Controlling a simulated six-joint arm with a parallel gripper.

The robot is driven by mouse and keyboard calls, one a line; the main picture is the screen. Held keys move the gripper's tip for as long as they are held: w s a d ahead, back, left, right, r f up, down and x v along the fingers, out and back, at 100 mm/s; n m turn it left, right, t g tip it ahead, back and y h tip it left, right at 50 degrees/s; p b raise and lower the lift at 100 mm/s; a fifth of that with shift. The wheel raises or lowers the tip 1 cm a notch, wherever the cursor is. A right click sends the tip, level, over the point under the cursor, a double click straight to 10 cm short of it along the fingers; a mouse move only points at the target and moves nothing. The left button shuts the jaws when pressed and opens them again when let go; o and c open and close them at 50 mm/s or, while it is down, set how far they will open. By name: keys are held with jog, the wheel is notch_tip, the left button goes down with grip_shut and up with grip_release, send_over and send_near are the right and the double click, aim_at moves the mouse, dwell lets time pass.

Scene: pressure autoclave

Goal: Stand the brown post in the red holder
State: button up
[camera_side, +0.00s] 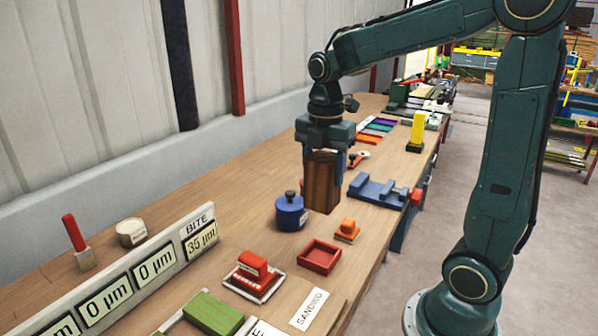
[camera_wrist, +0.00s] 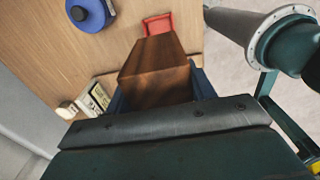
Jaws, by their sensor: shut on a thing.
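The brown post (camera_side: 321,183) is a wooden block held upright in my gripper (camera_side: 332,158), above the bench. In the wrist view the post (camera_wrist: 158,72) sits between the blue fingers of my gripper (camera_wrist: 160,92). My gripper is shut on it. The red holder (camera_side: 319,257) is a small square open tray on the bench, nearer the side camera than the post and lower. It looks empty in the side view. In the wrist view the holder (camera_wrist: 158,22) shows past the post's far end, partly hidden by it.
A blue round pot (camera_side: 290,213) stands left of the post, also in the wrist view (camera_wrist: 88,14). An orange block (camera_side: 347,229) on a small base is right of the holder. A red block on a tray (camera_side: 253,275) is left of it. A blue fixture (camera_side: 377,191) lies behind.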

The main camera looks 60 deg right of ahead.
aim_at(323, 184)
notch_tip(323, 184, down, 16)
jog(key=shift+r, duration=0.15)
dwell(0.7)
jog(key=o, duration=1.2)
notch_tip(323, 184, up, 12)
jog(key=shift+r, duration=0.1)
dwell(0.8)
